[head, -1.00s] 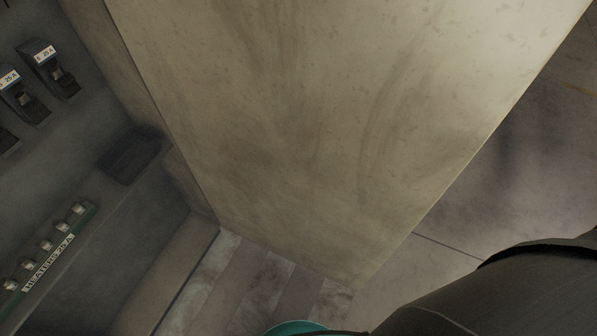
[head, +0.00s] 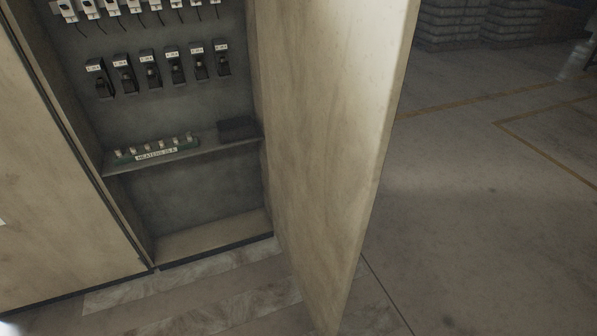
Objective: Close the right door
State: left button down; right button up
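The right door (head: 325,150) of an electrical cabinet stands wide open in the head view. Its tan, stained panel juts out toward me from the right side of the cabinet opening. Through the opening I see the cabinet's dark grey interior (head: 190,205), with a row of black breaker switches (head: 150,74) and a shelf (head: 195,153) below them. Neither of my grippers is in view.
A closed tan cabinet panel (head: 60,190) stands left of the opening. The concrete floor (head: 470,220) to the right of the door is clear. Stacked grey bags (head: 450,22) and a clear bottle-like container (head: 575,60) stand far back.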

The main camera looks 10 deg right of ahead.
aim_at(332, 72)
jog(key=i+l+u, duration=0.15)
jog(key=l+u, duration=0.3)
jog(key=l, duration=0.6)
jog(key=l+u, duration=0.45)
jog(key=l, duration=0.55)
